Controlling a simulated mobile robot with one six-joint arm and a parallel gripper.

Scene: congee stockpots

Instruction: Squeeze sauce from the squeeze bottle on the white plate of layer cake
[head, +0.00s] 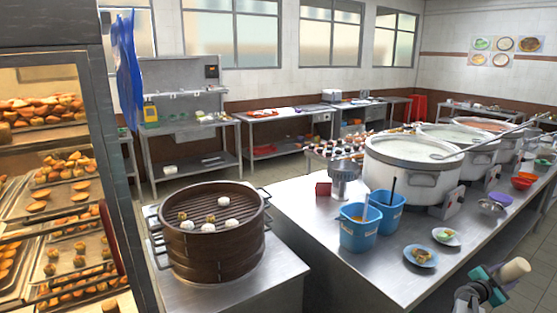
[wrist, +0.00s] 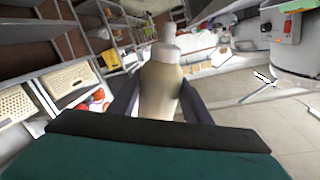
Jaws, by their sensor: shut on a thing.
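My gripper (head: 497,278) is at the lower right of the head view, beyond the front edge of the counter. It is shut on the cream squeeze bottle (head: 515,269). In the wrist view the bottle (wrist: 161,88) stands between the dark fingers, with its pale nozzle pointing away from my palm. A white plate (head: 458,240) with small green and pale food lies on the counter, apart from the bottle. Nearer the front edge, a blue plate (head: 433,262) holds brownish food. The food is too small to tell which is layer cake.
Large stockpots (head: 411,183) line the steel counter (head: 385,287) behind the plates. Two blue tubs (head: 359,237) stand left of the plates. A bamboo steamer (head: 213,250) with buns is on a separate table at the left.

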